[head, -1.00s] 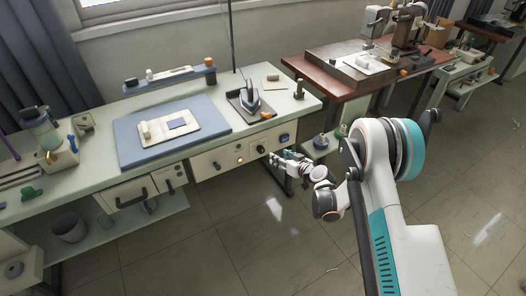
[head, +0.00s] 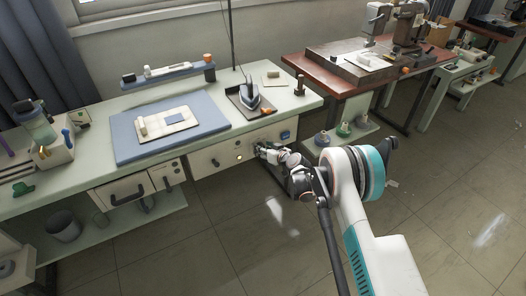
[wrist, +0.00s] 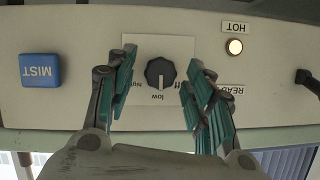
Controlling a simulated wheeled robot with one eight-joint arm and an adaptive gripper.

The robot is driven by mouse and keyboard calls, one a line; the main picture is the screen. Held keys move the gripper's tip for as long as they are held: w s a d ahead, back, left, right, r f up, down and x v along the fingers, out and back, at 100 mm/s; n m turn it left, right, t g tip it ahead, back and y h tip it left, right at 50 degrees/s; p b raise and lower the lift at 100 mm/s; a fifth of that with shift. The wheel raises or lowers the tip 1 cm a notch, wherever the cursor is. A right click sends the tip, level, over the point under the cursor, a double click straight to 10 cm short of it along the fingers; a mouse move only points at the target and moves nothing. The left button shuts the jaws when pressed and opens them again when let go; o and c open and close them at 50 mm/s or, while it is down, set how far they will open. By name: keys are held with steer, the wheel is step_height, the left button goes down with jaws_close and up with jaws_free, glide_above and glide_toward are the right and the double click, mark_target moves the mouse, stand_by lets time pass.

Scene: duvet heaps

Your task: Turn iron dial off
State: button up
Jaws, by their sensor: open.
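The iron dial (wrist: 160,73) is a round black knob on a pale plate in the wrist view. Its white mark points down in the picture, at the upside-down word "low". "High" is at left and "off" at right, both partly covered by the fingers. My gripper (wrist: 161,62) is open, with one teal-padded finger on each side of the dial and a visible gap to it. In the head view my gripper (head: 264,151) is at the front panel of the table and hides the dial. The iron (head: 249,97) rests on its dark stand on the tabletop.
A blue MIST button (wrist: 40,69) is left of the dial in the wrist view. A lit HOT lamp (wrist: 234,47) and a black knob (wrist: 308,82) are at right.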

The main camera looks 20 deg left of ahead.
steer(key=shift+w+a+f, duration=0.15)
steer(key=shift+w+a, duration=0.1)
steer(key=shift+a, duration=0.05)
steer(key=shift+c, duration=0.3)
steer(key=c, duration=1)
steer(key=shift+s+a+n+t+h, duration=0.15)
steer(key=shift+n+t+h, duration=0.75)
steer(key=shift+n, duration=0.85)
steer(key=shift+s+n+t+h, duration=0.1)
steer(key=shift+n+t+h, duration=0.4)
steer(key=shift+n+t, duration=1)
steer(key=shift+n+g, duration=0.3)
steer(key=shift+n, duration=0.05)
steer(key=shift+f, duration=0.1)
